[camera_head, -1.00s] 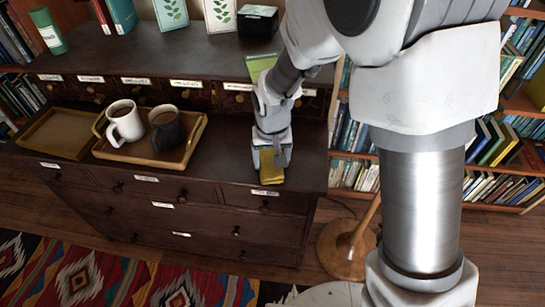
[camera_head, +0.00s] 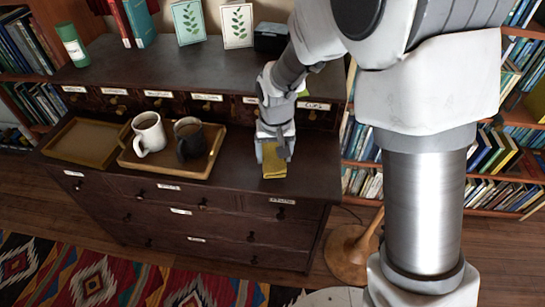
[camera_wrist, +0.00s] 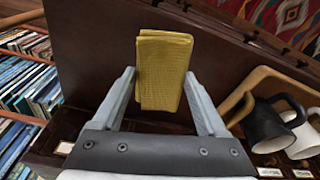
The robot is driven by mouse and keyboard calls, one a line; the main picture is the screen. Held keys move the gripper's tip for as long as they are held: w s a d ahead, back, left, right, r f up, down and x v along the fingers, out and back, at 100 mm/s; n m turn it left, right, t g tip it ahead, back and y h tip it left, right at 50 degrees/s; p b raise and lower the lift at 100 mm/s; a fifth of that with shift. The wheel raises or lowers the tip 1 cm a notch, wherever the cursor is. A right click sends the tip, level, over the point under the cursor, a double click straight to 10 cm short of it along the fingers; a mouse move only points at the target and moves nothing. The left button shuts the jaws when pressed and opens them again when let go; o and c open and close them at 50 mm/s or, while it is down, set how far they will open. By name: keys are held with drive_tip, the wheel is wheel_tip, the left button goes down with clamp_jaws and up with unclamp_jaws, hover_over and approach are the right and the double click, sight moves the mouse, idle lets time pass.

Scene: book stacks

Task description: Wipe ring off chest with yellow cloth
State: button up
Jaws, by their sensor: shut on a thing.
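The yellow cloth (camera_wrist: 163,72) is a folded block between the two fingers of my gripper (camera_wrist: 165,88) in the wrist view. In the head view my gripper (camera_head: 274,152) points down at the right part of the chest top, shut on the yellow cloth (camera_head: 273,168). The cloth is low, at or just above the dark wooden chest (camera_head: 235,172); I cannot tell whether it touches. No ring shows on the visible chest top; the arm and cloth hide part of it.
A wooden tray (camera_head: 128,163) left of my gripper holds a white mug (camera_head: 150,134) and a black mug (camera_head: 187,139). An empty tray (camera_head: 85,142) lies farther left. A labelled drawer row (camera_head: 160,103) stands behind. Bookshelves (camera_head: 500,175) are at right.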

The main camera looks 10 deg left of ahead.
wheel_tip(320, 180, up, 2)
drive_tip(key=shift+p, duration=0.5)
